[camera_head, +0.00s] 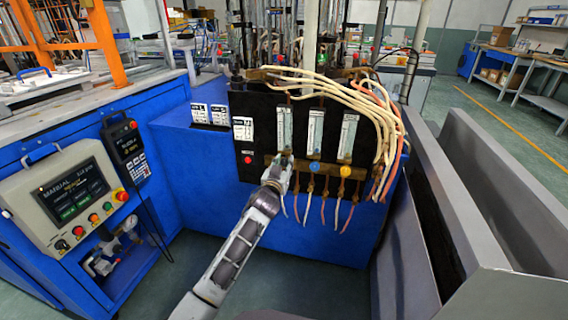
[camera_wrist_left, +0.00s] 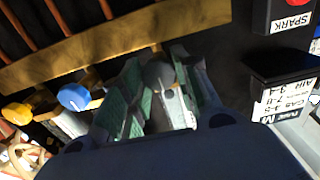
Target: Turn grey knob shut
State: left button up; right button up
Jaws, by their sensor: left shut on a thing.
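The grey knob (camera_wrist_left: 158,76) shows in the left wrist view between the two green-padded fingers of my left gripper (camera_wrist_left: 156,92). The fingers are closed on it from both sides. In the head view my left gripper (camera_head: 283,162) is at the brass bar, below the leftmost flow meter (camera_head: 285,127), and it hides the grey knob there. The blue knob (camera_head: 314,166) and the yellow knob (camera_head: 345,171) sit to the right on the same bar. My right gripper is not in view.
A red SPARK button (camera_wrist_left: 295,8) is beside the gripper in the wrist view. Cream hoses (camera_head: 340,85) arch over the black panel, and thin tubes hang below the bar. A control box (camera_head: 65,195) stands at left and grey metal walls (camera_head: 480,200) at right.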

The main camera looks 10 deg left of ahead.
pick_arm(q)
jog(key=o, duration=1)
jog(key=s, duration=1.2)
jog(key=shift+a, duration=0.2)
dwell(0.3)
dwell(0.5)
